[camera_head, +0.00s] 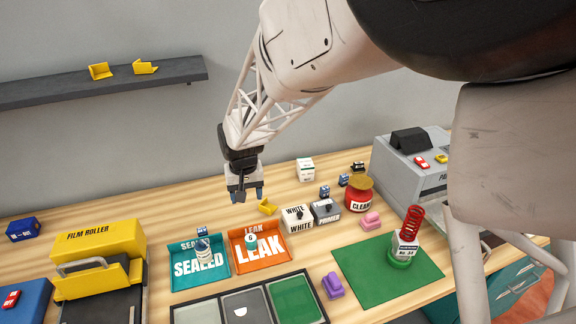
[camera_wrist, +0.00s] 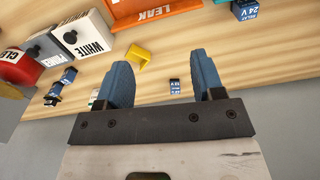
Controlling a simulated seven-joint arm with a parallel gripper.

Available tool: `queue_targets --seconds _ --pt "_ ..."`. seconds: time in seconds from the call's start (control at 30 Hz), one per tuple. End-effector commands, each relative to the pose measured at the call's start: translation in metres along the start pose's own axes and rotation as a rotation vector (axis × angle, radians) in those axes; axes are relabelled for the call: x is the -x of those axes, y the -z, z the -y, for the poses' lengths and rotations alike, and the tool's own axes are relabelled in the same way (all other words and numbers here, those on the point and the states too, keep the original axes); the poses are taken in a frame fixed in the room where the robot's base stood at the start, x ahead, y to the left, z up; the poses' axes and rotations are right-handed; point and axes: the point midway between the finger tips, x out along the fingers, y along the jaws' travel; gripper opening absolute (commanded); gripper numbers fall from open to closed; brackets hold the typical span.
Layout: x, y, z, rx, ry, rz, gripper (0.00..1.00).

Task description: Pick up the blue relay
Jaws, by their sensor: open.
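Several small blue relays are in view, and I cannot tell which one is meant. In the wrist view, one blue relay (camera_wrist: 174,86) sits on the wood beyond and between my fingers; I cannot make it out in the head view. Another, marked 24 V (camera_wrist: 245,10), stands by the SEALED tray (camera_head: 202,231). Two more blue relays (camera_head: 325,191) (camera_head: 344,180) stand farther right, near the red jar. My gripper (camera_head: 246,196) points down, open and empty, above the back of the table. Its blue fingers (camera_wrist: 163,88) are apart and touch nothing.
A yellow bracket (camera_head: 266,207) lies right of my gripper. The orange LEAK tray (camera_head: 273,251), WHITE box (camera_head: 297,218), PRIMER box (camera_head: 326,212) and red jar (camera_head: 359,199) stand close by. A yellow film roller (camera_head: 98,250) is at left. Bare wood lies left of the gripper.

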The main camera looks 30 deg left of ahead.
Motion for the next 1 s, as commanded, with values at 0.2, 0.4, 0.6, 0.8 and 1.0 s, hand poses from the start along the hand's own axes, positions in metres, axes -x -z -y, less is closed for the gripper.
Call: queue_targets --seconds 0.2,0.4,0.6,0.8,1.0 --pt "-0.046 0.020 0.079 0.077 -0.001 0.022 0.62" --pt "-0.075 0.026 0.129 0.121 -0.003 0.034 0.62" --pt "-0.085 0.028 0.146 0.136 -0.003 0.037 0.62" --pt "-0.086 0.028 0.146 0.136 -0.003 0.037 0.62" --pt "-0.088 0.028 0.146 0.136 -0.003 0.037 0.62"
